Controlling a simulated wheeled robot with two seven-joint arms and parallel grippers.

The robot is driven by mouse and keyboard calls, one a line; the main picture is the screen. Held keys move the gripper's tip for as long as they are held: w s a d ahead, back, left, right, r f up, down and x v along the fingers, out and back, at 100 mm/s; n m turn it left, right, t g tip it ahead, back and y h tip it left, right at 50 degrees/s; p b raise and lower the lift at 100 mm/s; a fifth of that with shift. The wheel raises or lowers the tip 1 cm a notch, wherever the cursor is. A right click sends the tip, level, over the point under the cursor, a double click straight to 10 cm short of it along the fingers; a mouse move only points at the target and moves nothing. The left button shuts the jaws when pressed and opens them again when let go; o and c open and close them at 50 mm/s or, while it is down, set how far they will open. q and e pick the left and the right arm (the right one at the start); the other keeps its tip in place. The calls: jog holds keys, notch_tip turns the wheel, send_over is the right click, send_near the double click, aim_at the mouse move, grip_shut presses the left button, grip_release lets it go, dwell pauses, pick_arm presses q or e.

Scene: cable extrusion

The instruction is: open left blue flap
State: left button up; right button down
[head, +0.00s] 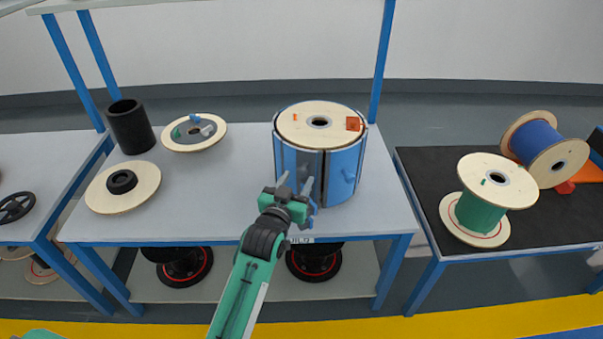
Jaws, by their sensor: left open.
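A blue cylindrical drum (343,172) with a pale wooden disc top (320,121) stands upright on the grey table. Its side is made of blue curved panels with a dark upright seam at the front. The left blue flap (297,164) is the front-left panel and looks closed against the drum. My left gripper (296,184) is just in front of the drum's lower front, with its fingers apart and pointing at it. Whether the fingers touch the panel I cannot tell. My right gripper is not in view.
Left on the table (226,226) are a black cylinder (131,127), a wooden disc with a black hub (106,196) and another disc with small parts (173,146). A dark table (432,167) at right holds green (481,213) and blue (533,143) spools. Blue posts rise behind.

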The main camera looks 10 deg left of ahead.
aim_at(300, 174)
pick_arm(q)
jog(key=shift+w+d, duration=0.2)
jog(key=shift+w, duration=1.85)
grip_shut()
